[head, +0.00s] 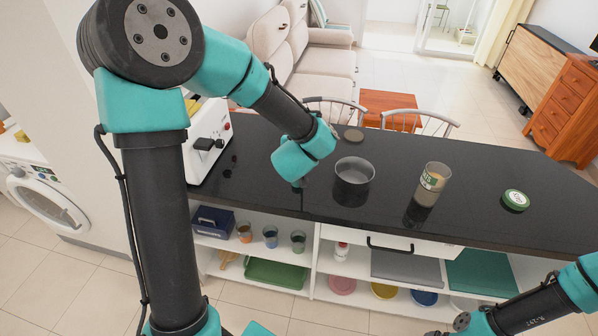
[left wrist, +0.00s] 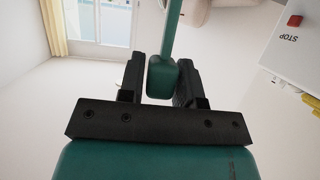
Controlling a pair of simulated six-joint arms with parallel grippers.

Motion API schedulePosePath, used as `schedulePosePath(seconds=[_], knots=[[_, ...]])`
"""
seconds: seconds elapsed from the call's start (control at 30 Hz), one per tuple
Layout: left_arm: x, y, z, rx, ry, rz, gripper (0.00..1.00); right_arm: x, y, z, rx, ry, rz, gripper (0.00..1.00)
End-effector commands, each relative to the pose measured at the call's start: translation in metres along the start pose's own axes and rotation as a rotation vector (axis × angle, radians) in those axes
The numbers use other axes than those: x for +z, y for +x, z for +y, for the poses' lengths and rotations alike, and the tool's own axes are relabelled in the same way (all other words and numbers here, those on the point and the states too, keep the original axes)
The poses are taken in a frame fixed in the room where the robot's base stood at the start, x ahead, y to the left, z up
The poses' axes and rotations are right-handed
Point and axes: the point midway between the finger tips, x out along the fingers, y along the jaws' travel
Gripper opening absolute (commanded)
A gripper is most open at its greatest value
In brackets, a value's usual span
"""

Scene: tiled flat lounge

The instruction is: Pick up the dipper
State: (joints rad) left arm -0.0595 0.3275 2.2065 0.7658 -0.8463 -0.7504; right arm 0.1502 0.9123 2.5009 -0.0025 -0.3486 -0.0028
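The left wrist view shows a teal-green handle (left wrist: 163,78), which looks like the dipper's. It stands between the two black fingers of my left gripper (left wrist: 160,82), which look shut on it. The handle's thick end is near the palm and its thin shaft runs up out of that view; no bowl is visible.
A white toaster-like appliance (head: 208,140) is at the left end. Shelves below hold cups and plates. The counter's middle right is mostly clear.

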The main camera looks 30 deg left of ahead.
Motion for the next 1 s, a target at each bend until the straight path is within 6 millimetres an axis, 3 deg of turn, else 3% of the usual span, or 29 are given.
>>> schedulePosePath(seconds=[0.3,0.73,1.0], knots=[[0.000,0.000,0.000,0.000,0.000,0.000,0.01,0.000,0.000,0.000,0.000,0.000,0.000,1.00],[-0.001,-0.001,0.000,0.000,0.000,0.001,0.00,0.000,0.000,0.000,0.000,0.000,0.000,1.00],[-0.019,-0.008,0.000,0.000,-0.003,0.003,0.00,0.000,0.000,0.000,0.000,0.000,0.000,1.00]])
